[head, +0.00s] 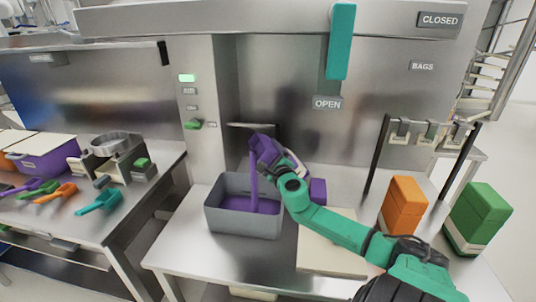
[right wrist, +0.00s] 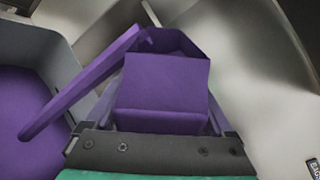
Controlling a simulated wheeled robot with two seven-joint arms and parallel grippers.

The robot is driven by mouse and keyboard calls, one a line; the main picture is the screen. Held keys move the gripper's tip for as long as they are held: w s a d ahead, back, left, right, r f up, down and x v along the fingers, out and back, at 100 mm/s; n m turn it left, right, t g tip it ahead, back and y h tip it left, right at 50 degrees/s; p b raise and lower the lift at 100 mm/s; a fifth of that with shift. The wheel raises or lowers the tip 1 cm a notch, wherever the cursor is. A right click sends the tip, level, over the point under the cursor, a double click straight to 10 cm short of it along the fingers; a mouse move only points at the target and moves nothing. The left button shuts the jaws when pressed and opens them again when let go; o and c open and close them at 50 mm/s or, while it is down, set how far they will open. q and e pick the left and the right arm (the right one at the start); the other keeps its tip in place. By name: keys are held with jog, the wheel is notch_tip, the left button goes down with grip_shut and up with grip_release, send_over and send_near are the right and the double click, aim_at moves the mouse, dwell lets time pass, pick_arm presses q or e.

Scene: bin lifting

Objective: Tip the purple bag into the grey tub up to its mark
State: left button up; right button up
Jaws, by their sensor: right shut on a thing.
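The purple bag (head: 266,150) is tilted over the grey tub (head: 243,222), its mouth toward the left. A purple stream runs from it down into the tub, and purple contents cover the tub's floor. My right gripper (head: 284,170) is shut on the bag, above the tub's right side. In the right wrist view the bag (right wrist: 165,85) sits between the fingers, and the tub (right wrist: 50,50) is at the left with the stream entering it. The tub's mark cannot be made out. My left gripper is not in view.
An orange bag (head: 403,205) and a green bag (head: 478,218) stand at the right of the table. A pale board (head: 325,258) lies under my right arm. Scoops (head: 100,201) and a purple bin (head: 50,160) are on the left table. A teal handle (head: 341,42) hangs above.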

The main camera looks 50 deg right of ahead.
jog(key=shift+d+f+n+b, duration=0.15)
jog(key=shift+f+n+b, duration=1.05)
jog(key=shift+n+b, duration=0.3)
jog(key=shift+s+f+n, duration=0.1)
jog(key=shift+f+n, duration=0.8)
jog(key=shift+f, duration=0.05)
jog(key=shift+f+n, duration=1.4)
jog(key=shift+f, duration=0.35)
